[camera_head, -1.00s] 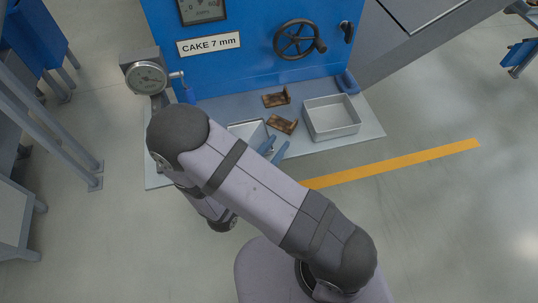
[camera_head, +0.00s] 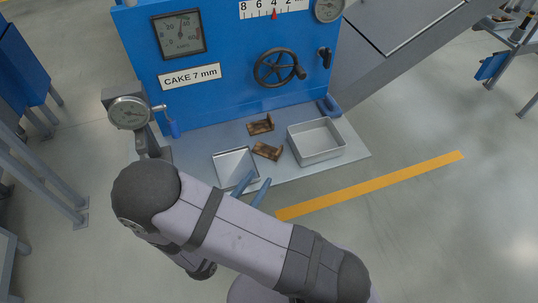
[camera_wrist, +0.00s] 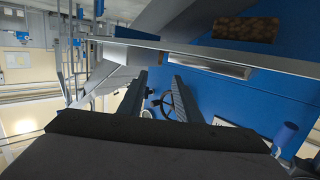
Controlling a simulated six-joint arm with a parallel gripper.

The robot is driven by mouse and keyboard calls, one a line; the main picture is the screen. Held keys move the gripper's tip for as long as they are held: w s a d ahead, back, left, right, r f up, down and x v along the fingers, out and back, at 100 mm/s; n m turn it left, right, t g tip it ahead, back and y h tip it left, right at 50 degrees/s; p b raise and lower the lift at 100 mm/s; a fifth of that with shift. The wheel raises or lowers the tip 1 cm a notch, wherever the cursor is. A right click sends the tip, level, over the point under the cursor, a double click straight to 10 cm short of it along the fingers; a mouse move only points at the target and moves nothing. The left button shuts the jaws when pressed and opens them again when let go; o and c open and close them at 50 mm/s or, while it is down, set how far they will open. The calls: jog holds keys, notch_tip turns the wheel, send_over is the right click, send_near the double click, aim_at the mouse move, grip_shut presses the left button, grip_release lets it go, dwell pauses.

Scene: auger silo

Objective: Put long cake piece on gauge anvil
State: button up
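Two brown, crusty cake pieces lie on the grey shelf, a far one (camera_head: 260,125) and a near one (camera_head: 267,151); they look similar in length, so I cannot tell which is the long one. A dial gauge (camera_head: 130,113) stands at the shelf's left end; its anvil is not clear behind and below the dial. My gripper (camera_head: 253,188) has its two blue-grey fingers apart and empty, in front of the shelf's front edge, short of the near piece in the picture. The wrist view shows the dark fingers (camera_wrist: 174,95) spread, and a brown textured piece (camera_wrist: 246,29) at top right.
A shallow metal tray (camera_head: 235,164) lies left of the near piece. A deeper empty metal pan (camera_head: 316,141) stands at right. Behind rises a blue panel (camera_head: 222,105) with a handwheel (camera_head: 278,68) and a "CAKE 7 mm" label (camera_head: 189,76). Bare shelf shows between gauge and tray.

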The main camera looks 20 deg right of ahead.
aim_at(273, 162)
jog(key=w+b, duration=0.1)
jog(key=w+d+m+g+h, duration=0.1)
jog(key=w, duration=0.1)
jog(key=w+f+m+g+h+b, duration=0.1)
jog(key=shift+w+d+f+b, duration=0.1)
jog(key=shift+w+d+b, duration=0.1)
jog(key=shift+d+b, duration=0.15)
jog(key=shift+w+d, duration=0.1)
jog(key=shift+w, duration=0.05)
jog(key=shift+w+d, duration=0.3)
jog(key=shift+d, duration=0.25)
jog(key=shift+p+x, duration=0.65)
jog(key=shift+x, duration=2.35)
jog(key=shift+s, duration=0.1)
grip_shut()
